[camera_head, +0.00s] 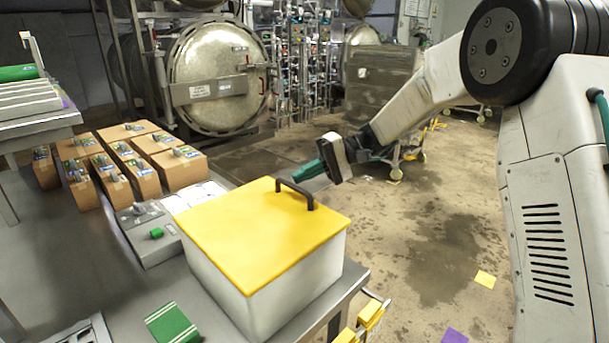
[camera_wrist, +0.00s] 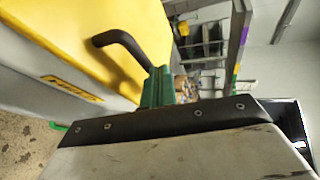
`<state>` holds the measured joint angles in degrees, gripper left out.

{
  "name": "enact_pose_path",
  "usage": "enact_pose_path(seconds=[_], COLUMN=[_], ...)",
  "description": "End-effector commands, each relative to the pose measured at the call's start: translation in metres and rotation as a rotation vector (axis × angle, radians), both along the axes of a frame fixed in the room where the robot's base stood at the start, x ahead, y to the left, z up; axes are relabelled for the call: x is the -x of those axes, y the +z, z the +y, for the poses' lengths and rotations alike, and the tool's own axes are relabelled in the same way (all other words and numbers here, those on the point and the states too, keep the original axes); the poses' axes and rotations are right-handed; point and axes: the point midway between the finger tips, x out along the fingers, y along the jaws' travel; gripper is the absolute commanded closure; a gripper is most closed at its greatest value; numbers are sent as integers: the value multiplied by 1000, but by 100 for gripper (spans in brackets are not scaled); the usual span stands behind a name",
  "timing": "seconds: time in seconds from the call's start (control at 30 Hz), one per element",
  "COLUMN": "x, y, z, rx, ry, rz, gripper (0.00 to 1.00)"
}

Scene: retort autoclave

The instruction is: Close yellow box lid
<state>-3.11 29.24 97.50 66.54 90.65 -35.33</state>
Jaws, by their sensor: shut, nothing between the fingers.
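The yellow lid (camera_head: 258,235) lies flat over the top of the white box (camera_head: 296,296), with no gap showing along the visible edges. A dark bar handle (camera_head: 298,192) stands on the lid near its far edge. The lid also shows in the wrist view (camera_wrist: 75,50), with the handle (camera_wrist: 125,44) close to my fingers. My gripper (camera_head: 308,171) has green fingers and is just beyond the handle, at the far side of the box. The fingers (camera_wrist: 157,88) are shut and empty. I cannot tell whether they touch the handle.
The box stands on a grey metal table near its right corner. Several cardboard cartons (camera_head: 165,168) and a grey control box (camera_head: 147,235) are to the left. A green block (camera_head: 172,324) lies in front. A round autoclave door (camera_head: 216,75) is behind. Open floor lies to the right.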

Motion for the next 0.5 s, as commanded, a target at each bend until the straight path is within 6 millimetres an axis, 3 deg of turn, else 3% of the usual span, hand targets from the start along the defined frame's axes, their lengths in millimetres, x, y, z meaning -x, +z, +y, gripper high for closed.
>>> enact_pose_path(seconds=[0.17,0.5], x=[-3,-25], y=[37,61], z=[-4,-71], rx=[-7,-8], ry=[1,0], rz=[-11,-8], gripper=[100,100])
